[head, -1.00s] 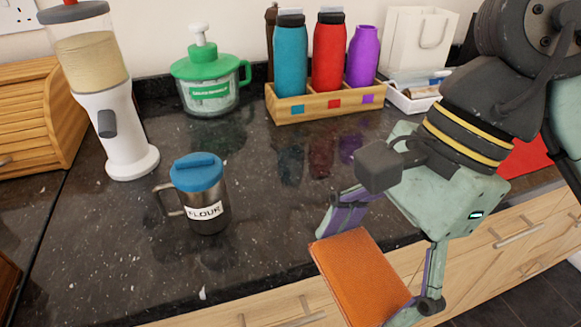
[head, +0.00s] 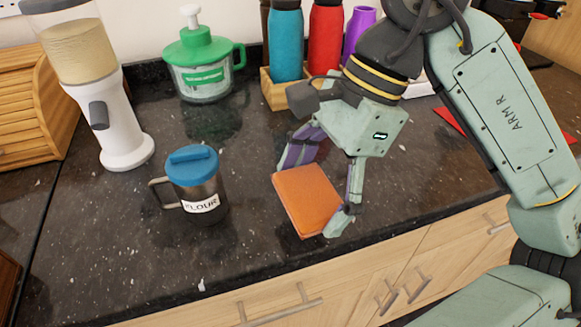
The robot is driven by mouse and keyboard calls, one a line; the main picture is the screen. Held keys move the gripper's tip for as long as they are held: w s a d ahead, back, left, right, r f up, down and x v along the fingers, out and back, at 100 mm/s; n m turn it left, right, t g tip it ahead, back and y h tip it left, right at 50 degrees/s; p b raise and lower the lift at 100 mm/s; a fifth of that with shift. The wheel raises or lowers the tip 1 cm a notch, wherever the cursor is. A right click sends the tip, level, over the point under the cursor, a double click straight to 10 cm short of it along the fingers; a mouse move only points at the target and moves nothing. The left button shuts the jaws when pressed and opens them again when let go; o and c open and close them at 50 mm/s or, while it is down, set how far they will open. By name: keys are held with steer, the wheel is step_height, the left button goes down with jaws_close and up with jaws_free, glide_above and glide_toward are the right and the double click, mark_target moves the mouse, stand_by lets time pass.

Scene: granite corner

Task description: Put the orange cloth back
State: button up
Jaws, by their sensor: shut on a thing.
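The orange cloth (head: 306,200) is a flat, folded square with rounded edges. My gripper (head: 315,190) is shut on it, with one finger at its upper left and the other at its lower right. The cloth is over the dark granite worktop (head: 245,255), close to its front edge and to the right of the flour mug. I cannot tell whether the cloth touches the worktop.
A steel flour mug (head: 199,191) with a blue lid stands left of the cloth. Behind are a green chopper (head: 202,68), a white dispenser (head: 118,130) and a wooden rack (head: 275,93) of bottles. A red flat thing (head: 450,120) lies at right. The front middle is clear.

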mark_target(299, 166)
steer(key=w, duration=0.1)
steer(key=w+a, duration=0.1)
steer(key=w+a+p, duration=0.1)
steer(key=w, duration=0.1)
steer(key=shift+f, duration=0.15)
steer(key=shift+w+a+f+p, duration=0.15)
steer(key=shift+w+a+p, duration=0.1)
steer(key=shift+w, duration=0.3)
steer(key=shift+w+a+f+p, duration=0.1)
steer(key=shift+w+a+p, duration=0.1)
steer(key=shift+w, duration=0.35)
step_height(299, 166, down, 3)
steer(key=shift+r, duration=0.2)
steer(key=shift+f, duration=0.15)
steer(key=shift+s+f+b, duration=0.1)
steer(key=shift+f+b, duration=0.55)
steer(key=shift+b, duration=0.25)
steer(key=o, duration=1.4)
steer(key=shift+r+p, duration=0.2)
steer(key=shift+p, duration=0.1)
